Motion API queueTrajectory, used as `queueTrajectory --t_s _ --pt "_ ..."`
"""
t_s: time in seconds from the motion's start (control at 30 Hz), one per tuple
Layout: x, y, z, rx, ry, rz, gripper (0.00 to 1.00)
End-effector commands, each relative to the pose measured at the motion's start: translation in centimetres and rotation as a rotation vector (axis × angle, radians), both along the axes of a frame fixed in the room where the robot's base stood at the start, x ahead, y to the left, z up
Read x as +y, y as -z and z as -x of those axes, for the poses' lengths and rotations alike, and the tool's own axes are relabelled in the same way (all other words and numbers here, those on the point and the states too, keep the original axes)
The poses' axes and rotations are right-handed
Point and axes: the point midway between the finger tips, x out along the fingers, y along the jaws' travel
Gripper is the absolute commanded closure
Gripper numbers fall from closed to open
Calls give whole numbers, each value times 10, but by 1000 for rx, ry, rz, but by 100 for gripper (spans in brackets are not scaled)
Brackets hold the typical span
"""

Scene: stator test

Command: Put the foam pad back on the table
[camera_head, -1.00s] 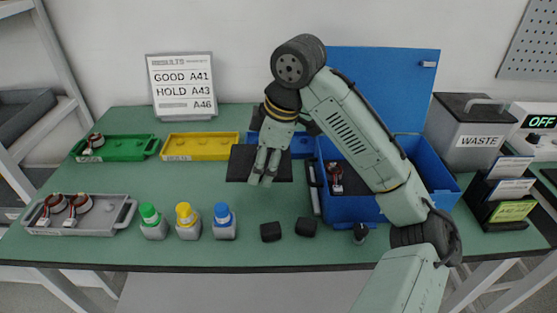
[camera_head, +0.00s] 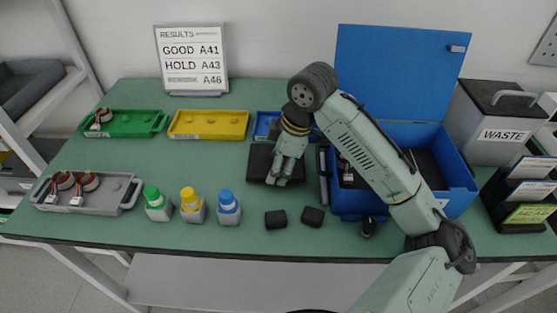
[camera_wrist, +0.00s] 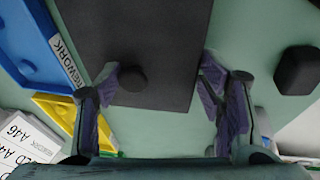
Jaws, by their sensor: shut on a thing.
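The foam pad (camera_head: 258,165) is a flat, dark square in front of the small blue tray in the head view. In the wrist view the pad (camera_wrist: 165,35) fills the upper middle, with a round dark knob on it.
Two black blocks (camera_head: 276,220) lie in front of the pad. Several capped bottles (camera_head: 190,205) stand to their left. An open blue case (camera_head: 455,185) is at the right, with a dark bar (camera_head: 323,178) beside it. The blue tray (camera_head: 262,126) is just behind.

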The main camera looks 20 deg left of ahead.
Motion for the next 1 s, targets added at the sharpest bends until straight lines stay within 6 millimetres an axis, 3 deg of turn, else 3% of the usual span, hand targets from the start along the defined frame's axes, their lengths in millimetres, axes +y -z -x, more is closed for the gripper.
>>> queueTrajectory --t_s 0.8,0.83,1.0 --pt "0 16 0 -1 -1 0 81" --pt "0 16 0 0 -1 0 36" --pt "0 17 0 1 -1 0 25"
